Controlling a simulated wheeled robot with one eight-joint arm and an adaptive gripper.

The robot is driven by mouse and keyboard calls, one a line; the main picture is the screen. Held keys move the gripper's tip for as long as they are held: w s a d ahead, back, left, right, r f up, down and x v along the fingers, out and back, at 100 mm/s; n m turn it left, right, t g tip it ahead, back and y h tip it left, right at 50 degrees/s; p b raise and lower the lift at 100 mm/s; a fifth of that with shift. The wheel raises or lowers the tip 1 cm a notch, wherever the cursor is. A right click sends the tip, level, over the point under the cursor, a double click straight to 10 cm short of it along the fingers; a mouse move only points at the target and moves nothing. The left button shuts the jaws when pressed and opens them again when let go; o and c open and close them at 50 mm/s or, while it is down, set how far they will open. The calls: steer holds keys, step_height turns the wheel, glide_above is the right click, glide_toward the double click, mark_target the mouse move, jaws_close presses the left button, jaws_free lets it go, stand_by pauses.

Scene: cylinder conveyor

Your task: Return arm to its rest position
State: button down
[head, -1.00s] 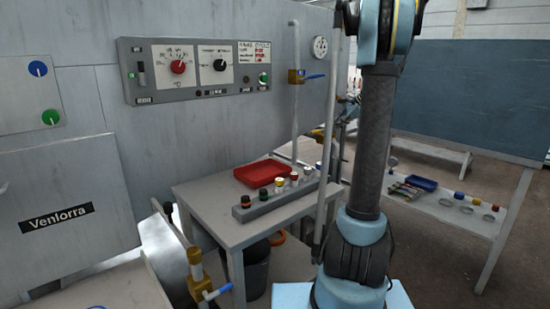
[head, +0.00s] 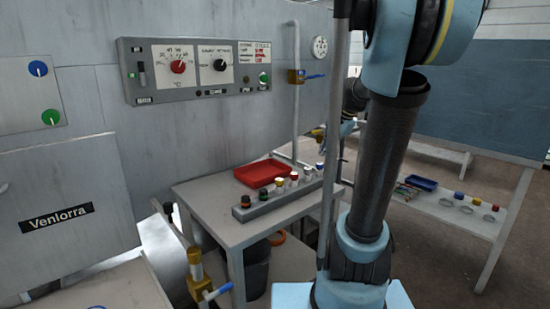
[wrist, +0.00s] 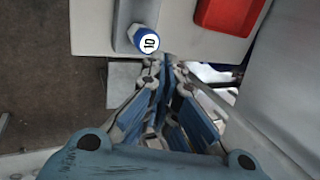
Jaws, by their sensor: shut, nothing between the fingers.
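My gripper (wrist: 168,85) shows in the wrist view with its blue-padded fingers together and nothing between them. It points down past the edge of the small grey table (wrist: 95,28), near a blue-sided cylinder (wrist: 147,40) with a white marked top, and does not appear to touch it. In the head view my arm stands in the right half, its upper joint large at the top.
The small table (head: 228,232) holds a red tray (head: 262,173) and a grey rack (head: 262,210) with several capped cylinders. A control panel (head: 195,68) is on the wall behind. A brass valve (head: 197,265) stands in front. A side bench (head: 440,207) at right holds a blue tray (head: 421,184).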

steer(key=s+f+n+h, duration=0.1)
steer(key=s+f+n, duration=0.4)
steer(key=s+f, duration=0.3)
steer(key=s+f+n+g+h, duration=0.1)
steer(key=s+f+n, duration=0.4)
steer(key=s, duration=1.2)
step_height(320, 180, down, 3)
steer(key=shift+s+h, duration=0.2)
steer(key=shift+h, duration=0.5)
steer(key=shift+w+a+f, duration=0.1)
steer(key=shift+w+f, duration=0.1)
steer(key=shift+w, duration=0.25)
